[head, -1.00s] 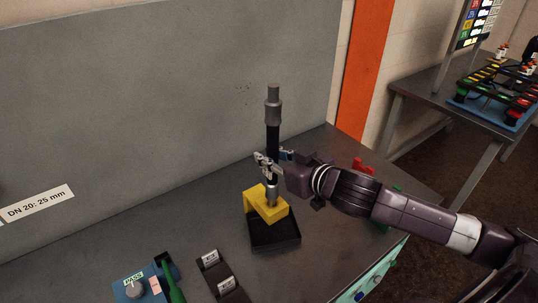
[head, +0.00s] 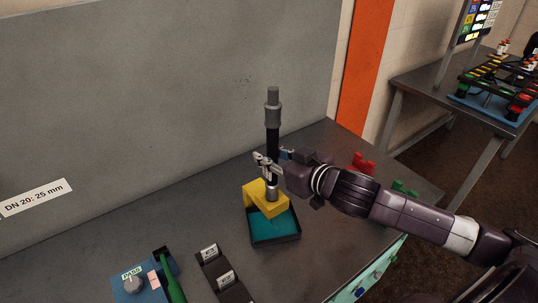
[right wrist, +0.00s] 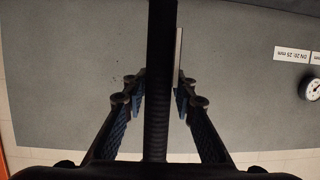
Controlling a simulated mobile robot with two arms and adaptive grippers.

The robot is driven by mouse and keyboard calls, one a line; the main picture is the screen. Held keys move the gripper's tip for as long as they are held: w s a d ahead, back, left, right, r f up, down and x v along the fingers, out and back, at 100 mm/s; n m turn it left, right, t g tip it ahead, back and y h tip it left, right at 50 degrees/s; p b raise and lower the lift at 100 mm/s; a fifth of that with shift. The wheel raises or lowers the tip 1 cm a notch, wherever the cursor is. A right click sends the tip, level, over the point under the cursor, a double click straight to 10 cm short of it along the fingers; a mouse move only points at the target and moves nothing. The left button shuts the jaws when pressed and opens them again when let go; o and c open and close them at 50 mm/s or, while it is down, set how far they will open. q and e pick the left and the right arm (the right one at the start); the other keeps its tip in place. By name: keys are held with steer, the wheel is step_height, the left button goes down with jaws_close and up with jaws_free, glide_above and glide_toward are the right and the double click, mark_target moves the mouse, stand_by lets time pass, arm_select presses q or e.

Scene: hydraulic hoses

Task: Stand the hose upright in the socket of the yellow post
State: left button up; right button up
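The black hose (head: 272,143) stands upright with grey metal end fittings. Its lower fitting (head: 271,190) meets the top of the yellow post (head: 257,200). I cannot tell how deep it sits, as the socket's inside is hidden. My right gripper (head: 274,157) reaches in from the right and is shut on the lower part of the hose. In the right wrist view the hose (right wrist: 160,100) runs vertically between the two fingers, with only narrow gaps beside it. My left gripper is not in view.
A black-rimmed tray (head: 276,240) with a teal floor adjoins the post. A blue device (head: 131,283) marked PASS, a green-handled tool (head: 174,284) and dark labelled holders (head: 211,253) lie at front left. Red (head: 364,162) and green parts (head: 404,188) are behind my arm. A grey panel (head: 170,90) stands behind.

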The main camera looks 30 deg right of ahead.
mark_target(277, 124)
steer(key=o, duration=0.4)
steer(key=shift+f, duration=0.1)
step_height(277, 124, up, 10)
steer(key=shift+r, duration=0.15)
steer(key=shift+s, duration=0.1)
stand_by(0.6)
